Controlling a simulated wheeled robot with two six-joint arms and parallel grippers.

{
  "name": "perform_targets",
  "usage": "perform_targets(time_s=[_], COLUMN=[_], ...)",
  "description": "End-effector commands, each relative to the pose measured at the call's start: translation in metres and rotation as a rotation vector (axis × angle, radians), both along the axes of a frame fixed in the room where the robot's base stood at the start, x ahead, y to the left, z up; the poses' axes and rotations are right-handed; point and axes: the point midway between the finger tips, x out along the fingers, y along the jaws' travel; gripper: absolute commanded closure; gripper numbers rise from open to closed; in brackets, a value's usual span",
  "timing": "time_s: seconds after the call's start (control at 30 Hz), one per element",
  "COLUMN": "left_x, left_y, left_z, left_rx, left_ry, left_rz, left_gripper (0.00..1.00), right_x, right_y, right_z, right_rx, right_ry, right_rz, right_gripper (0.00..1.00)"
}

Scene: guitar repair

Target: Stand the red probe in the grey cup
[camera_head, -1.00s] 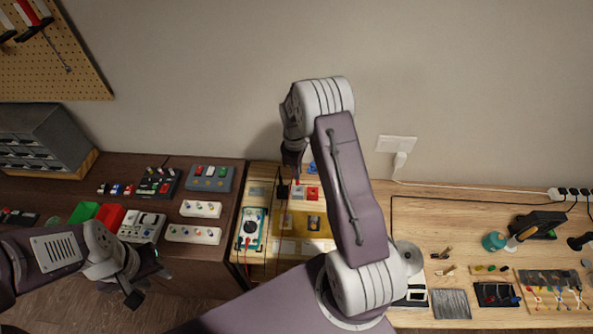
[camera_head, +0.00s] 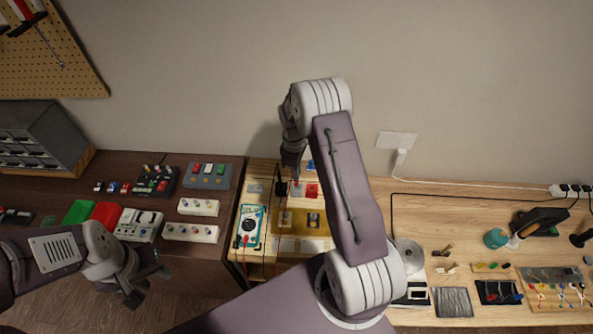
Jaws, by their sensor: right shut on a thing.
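My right gripper (camera_head: 293,172) points down over the back of the light wooden bench, shut on the red probe (camera_head: 297,182). Only a small bit of the probe shows below the fingers. A small grey cup (camera_head: 298,192) is right under it; I cannot tell whether the probe tip is inside the cup or just above it. A black probe (camera_head: 281,188) stands just left of the cup. My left gripper (camera_head: 148,284) is open and empty, in front of the dark bench.
A teal multimeter (camera_head: 250,226) lies left of a yellow tray (camera_head: 302,222). A red block (camera_head: 312,190) is close to the cup's right. My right arm hides the bench's middle. Switch boxes and red and green bins (camera_head: 104,214) fill the dark bench.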

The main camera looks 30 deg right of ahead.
Motion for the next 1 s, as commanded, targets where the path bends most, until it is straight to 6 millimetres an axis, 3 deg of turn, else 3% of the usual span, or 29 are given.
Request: perform_targets(time_s=[1.0], left_x=[0.0], left_y=[0.0], left_z=[-0.01], left_rx=[0.0], left_ry=[0.0], left_rz=[0.0], left_gripper=[0.64], right_x=[0.0], right_y=[0.0], right_z=[-0.017], right_rx=[0.0], right_ry=[0.0], right_rz=[0.0], right_gripper=[1.0])
